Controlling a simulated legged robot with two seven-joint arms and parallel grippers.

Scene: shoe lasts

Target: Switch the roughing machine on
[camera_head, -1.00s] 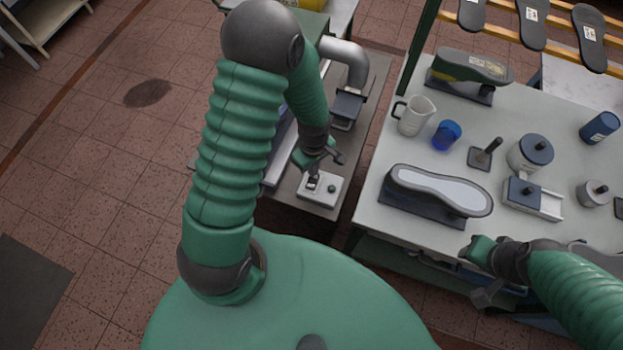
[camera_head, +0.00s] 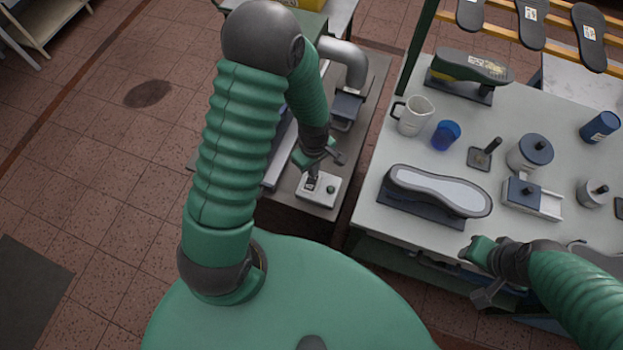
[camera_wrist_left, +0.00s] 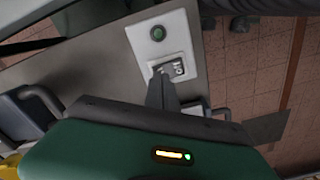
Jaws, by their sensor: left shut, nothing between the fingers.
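The switch box (camera_head: 318,190) is a light panel at the front end of the roughing machine's grey bench. It carries a dark rocker switch (camera_wrist_left: 173,68) and a round green button or lamp (camera_wrist_left: 157,33). My left gripper (camera_head: 312,176) is shut and empty, pointing down at the rocker. In the left wrist view its fingertips (camera_wrist_left: 164,78) are at the rocker's edge and cover part of it. I cannot tell whether they touch it. My right gripper (camera_head: 478,272) is by the front edge of the right table; its jaws are unclear.
The machine's grey pipe (camera_head: 346,58) rises behind the switch box. The right table (camera_head: 370,205) holds a shoe last with a pale sole (camera_head: 440,190), a white jug (camera_head: 413,115), a blue cup (camera_head: 446,134) and several pots. A narrow gap separates table and bench.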

